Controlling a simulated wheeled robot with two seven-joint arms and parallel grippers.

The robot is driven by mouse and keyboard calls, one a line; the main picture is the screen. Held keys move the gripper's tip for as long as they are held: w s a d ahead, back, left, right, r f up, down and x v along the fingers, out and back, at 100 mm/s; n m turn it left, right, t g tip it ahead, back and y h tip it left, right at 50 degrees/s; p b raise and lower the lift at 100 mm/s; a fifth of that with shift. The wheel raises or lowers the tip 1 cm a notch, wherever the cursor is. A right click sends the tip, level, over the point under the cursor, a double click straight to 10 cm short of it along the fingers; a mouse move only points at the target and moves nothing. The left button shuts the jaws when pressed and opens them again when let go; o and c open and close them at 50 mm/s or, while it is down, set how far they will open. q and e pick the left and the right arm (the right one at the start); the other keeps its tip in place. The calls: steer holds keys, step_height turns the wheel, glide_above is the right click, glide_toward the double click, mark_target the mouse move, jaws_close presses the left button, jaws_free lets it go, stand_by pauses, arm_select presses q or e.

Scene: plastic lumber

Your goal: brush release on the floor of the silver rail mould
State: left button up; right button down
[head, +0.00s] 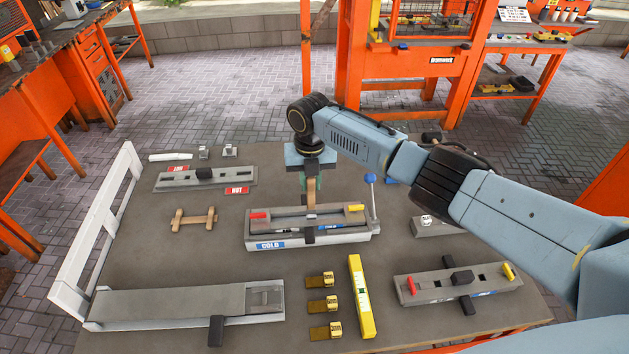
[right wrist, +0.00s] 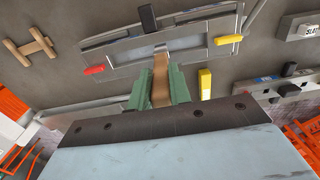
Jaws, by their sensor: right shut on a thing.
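The silver rail mould (head: 270,227) lies at the middle of the table, with a blue COLD label on its front, a red handle at its left and a yellow one at its right. It also shows in the right wrist view (right wrist: 120,55). My right gripper (head: 311,184) is above it, pointing down, with its green fingers shut on the brown handle of a brush (head: 310,198). In the right wrist view the brush (right wrist: 160,82) ends in a silver ferrule over the mould's channel. Whether the bristles touch the floor is unclear. My left gripper is out of view.
A HOT-labelled unit (head: 225,178) lies at the back left. Another grey mould (head: 440,287) is at the right. A yellow level (head: 361,296), several tape measures (head: 322,303) and a wooden piece (head: 193,219) lie around. A blue-knobbed lever (head: 373,200) stands at the mould's right end.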

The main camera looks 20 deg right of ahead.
steer(key=w+a+b, duration=0.1)
steer(key=a+b, duration=0.2)
steer(key=a, duration=0.3)
steer(key=shift+w, duration=0.25)
stand_by(0.5)
steer(key=shift+a, duration=0.15)
steer(key=a+b, duration=0.1)
steer(key=w+a+b, duration=0.1)
steer(key=shift+a+b, duration=0.4)
steer(key=shift+r, duration=0.15)
steer(key=shift+s+r+p, duration=0.1)
steer(key=shift+r+p, duration=0.4)
steer(key=shift+p, duration=0.1)
